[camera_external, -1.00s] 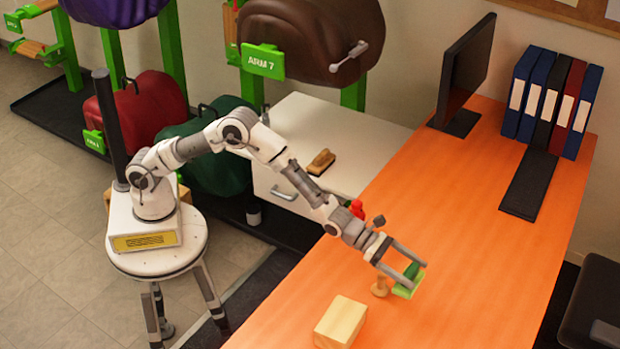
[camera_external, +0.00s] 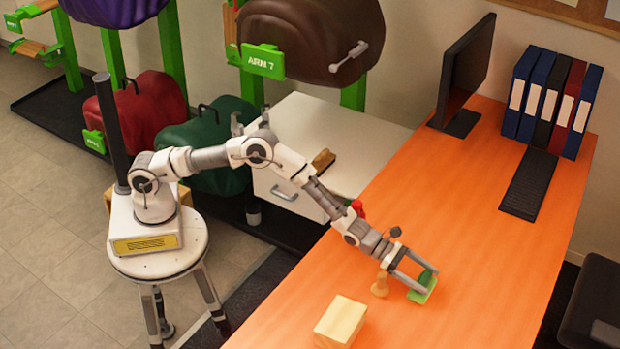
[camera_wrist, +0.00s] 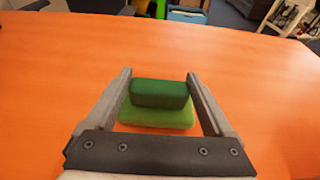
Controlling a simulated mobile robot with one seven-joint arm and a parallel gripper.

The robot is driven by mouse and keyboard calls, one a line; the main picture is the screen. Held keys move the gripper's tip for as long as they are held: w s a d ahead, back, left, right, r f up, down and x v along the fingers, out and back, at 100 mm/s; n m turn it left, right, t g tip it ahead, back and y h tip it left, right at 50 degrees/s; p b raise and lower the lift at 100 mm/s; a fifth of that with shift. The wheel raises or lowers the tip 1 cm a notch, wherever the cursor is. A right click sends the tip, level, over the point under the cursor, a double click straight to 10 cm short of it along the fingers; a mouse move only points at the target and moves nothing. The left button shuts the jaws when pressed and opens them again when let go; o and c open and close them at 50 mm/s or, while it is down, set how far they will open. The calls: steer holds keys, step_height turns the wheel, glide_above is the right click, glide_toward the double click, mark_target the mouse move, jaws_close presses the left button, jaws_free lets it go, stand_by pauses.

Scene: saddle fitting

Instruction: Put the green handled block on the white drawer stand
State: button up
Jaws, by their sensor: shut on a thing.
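The green handled block (camera_external: 424,289) is at my gripper's fingertips, over the orange desk. In the wrist view it has a light green base (camera_wrist: 157,117) and a dark green handle (camera_wrist: 160,94) on top. My gripper (camera_external: 422,281) is shut on the handle, with a finger on each side. Whether the base touches the desk is hard to tell. The white drawer stand (camera_external: 345,128) is behind and to the left, against the desk's left edge. My arm hides part of its front and top.
A brown wooden brush (camera_external: 322,159) lies on the stand's top. On the desk (camera_external: 480,190) are a wooden peg (camera_external: 380,285) close beside my gripper, a pale wooden block (camera_external: 340,320), a monitor (camera_external: 468,65), a keyboard (camera_external: 529,183) and binders (camera_external: 552,100). The desk's middle is clear.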

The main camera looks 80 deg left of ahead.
steer(key=shift+f, duration=0.2)
steer(key=o, duration=1.1)
steer(key=shift+o, duration=0.2)
steer(key=shift+r, duration=0.2)
